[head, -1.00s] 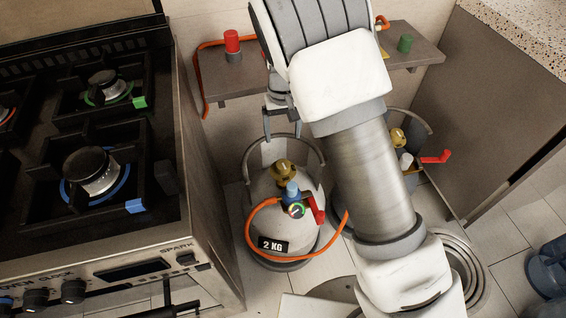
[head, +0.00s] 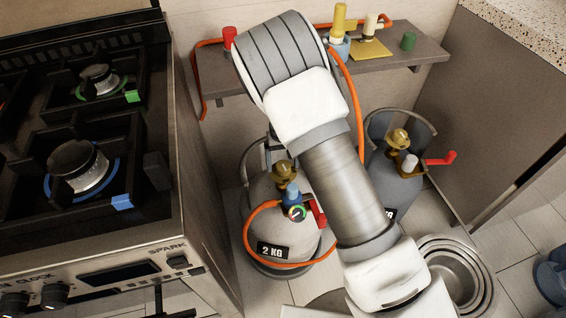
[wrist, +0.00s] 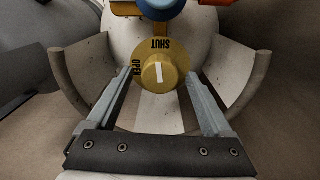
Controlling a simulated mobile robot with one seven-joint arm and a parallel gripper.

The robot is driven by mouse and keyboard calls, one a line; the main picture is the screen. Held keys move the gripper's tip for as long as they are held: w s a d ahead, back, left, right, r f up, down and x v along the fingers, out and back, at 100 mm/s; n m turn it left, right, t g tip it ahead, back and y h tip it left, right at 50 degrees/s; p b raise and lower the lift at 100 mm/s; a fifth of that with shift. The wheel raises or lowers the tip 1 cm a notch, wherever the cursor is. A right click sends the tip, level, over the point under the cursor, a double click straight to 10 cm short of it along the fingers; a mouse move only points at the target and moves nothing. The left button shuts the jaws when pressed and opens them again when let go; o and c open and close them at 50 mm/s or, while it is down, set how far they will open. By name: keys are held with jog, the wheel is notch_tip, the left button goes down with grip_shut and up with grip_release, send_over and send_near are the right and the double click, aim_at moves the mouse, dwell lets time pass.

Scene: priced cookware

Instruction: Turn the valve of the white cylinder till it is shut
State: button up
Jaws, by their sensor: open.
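The white cylinder (head: 262,202) with a "2 KG" label stands on the floor by the stove. Its brass valve knob (head: 284,170) is on top, and it also shows in the wrist view (wrist: 160,72). There, "SHUT" is printed above the knob and "OPEN" at its left. The knob's white mark runs nearly upright in the picture, in line with "SHUT"; which end points I cannot tell. My gripper (wrist: 157,78) is open, its fingers on either side of the knob with visible gaps. In the head view my arm largely hides the gripper.
A blue regulator (head: 292,194), gauge, red lever (head: 317,213) and orange hose (head: 248,228) crowd the valve. The curved collar (wrist: 238,75) surrounds it. The stove (head: 205,235) is close at left. A grey cylinder (head: 383,180) and stacked pots (head: 487,272) stand at right. A shelf (head: 270,75) is behind.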

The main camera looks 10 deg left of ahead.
aim_at(283, 165)
grip_shut()
jog(key=shift+r+m+p, duration=0.1)
jog(key=shift+m+p, duration=0.3)
jog(key=shift+m, duration=0.3)
grip_release()
notch_tip(283, 165, up, 17)
jog(key=p, duration=0.5)
jog(key=shift+r, duration=0.15)
jog(key=shift+d, duration=0.1)
